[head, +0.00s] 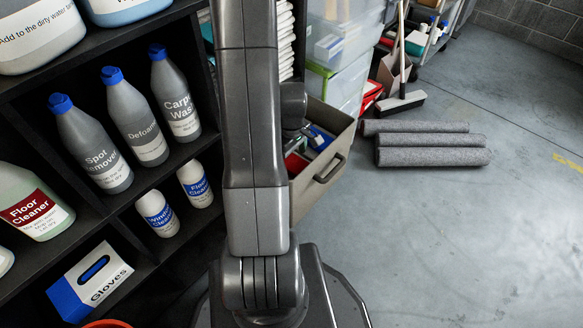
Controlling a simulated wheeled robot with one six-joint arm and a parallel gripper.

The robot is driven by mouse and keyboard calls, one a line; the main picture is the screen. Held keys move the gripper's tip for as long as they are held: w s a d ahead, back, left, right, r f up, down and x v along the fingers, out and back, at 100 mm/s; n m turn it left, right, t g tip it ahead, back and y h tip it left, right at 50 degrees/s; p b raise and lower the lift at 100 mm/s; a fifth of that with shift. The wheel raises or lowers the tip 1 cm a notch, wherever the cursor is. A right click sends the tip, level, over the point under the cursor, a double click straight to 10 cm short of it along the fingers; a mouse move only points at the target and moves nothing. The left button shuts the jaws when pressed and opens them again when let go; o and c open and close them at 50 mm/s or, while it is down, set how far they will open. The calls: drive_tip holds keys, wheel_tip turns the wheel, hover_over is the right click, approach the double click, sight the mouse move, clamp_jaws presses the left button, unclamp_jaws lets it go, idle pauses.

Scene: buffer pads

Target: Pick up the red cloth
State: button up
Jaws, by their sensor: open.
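No piece is clearly recognisable as the red cloth. A red item (296,164) shows in the open grey drawer (331,172), partly hidden behind my arm; I cannot tell whether it is cloth. My arm rises through the middle of the head view and leaves it at the top. My gripper does not show.
A black shelf at left holds grey bottles (132,115), a floor cleaner bottle (35,202) and a glove box (90,283). Grey rolls (432,157) lie on the floor beyond the drawer, near a broom (400,104). The floor (450,250) at right is clear.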

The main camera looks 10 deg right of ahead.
wheel_tip(320, 180, down, 2)
drive_tip(key=shift+f, duration=0.1)
drive_tip(key=c, duration=1.1)
drive_tip(key=shift+r, duration=0.2)
